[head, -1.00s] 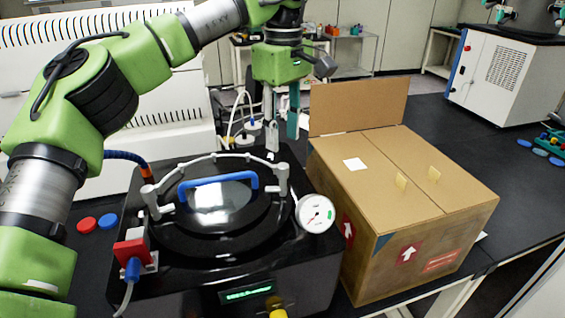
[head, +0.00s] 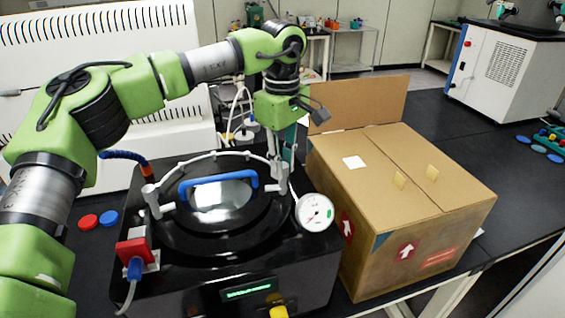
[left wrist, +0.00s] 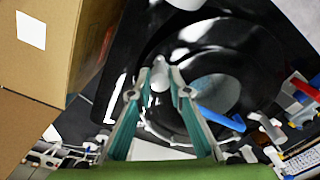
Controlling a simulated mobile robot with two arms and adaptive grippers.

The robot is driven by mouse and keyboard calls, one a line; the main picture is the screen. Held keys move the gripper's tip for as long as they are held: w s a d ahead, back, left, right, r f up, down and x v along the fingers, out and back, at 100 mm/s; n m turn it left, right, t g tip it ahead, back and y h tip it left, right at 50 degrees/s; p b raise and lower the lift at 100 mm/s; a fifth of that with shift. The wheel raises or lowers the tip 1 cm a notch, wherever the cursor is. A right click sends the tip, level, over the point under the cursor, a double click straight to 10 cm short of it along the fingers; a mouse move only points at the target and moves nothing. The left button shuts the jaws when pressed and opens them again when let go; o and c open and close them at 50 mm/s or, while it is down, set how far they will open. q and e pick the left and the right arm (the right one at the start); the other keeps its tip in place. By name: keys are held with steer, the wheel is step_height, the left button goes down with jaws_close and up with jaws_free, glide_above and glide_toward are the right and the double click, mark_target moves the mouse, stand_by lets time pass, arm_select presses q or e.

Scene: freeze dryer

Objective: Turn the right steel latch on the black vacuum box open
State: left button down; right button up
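The black vacuum box (head: 190,290) stands at the lower middle in the head view, with a round lid and a blue handle (head: 218,181). Its right steel latch (head: 281,182) stands upright at the lid's right side; the left latch (head: 153,201) is opposite. My left gripper (head: 284,160) points down over the right latch. In the left wrist view its spread fingers (left wrist: 160,88) reach either side of the latch (left wrist: 160,74), with a gap between them; whether they touch it I cannot tell. My right gripper is not in view.
A large cardboard box (head: 400,200) with a raised flap stands close to the right of the vacuum box. A pressure gauge (head: 315,212) sits at the box's right corner. A red switch block (head: 135,250) with a cable is at the left front.

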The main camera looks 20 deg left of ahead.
arm_select(q)
steer(key=shift+n, duration=0.3)
steer(key=n+b, duration=0.1)
steer(key=n, duration=0.2)
steer(key=shift+n, duration=0.4)
steer(key=n, duration=0.4)
steer(key=shift+n+b, duration=0.3)
steer(key=shift+b, duration=0.1)
steer(key=n, duration=0.4)
steer(key=shift+b, duration=0.35)
steer(key=shift+n+b, duration=0.35)
steer(key=shift+n, duration=2.15)
steer(key=c, duration=1.9)
jaws_free()
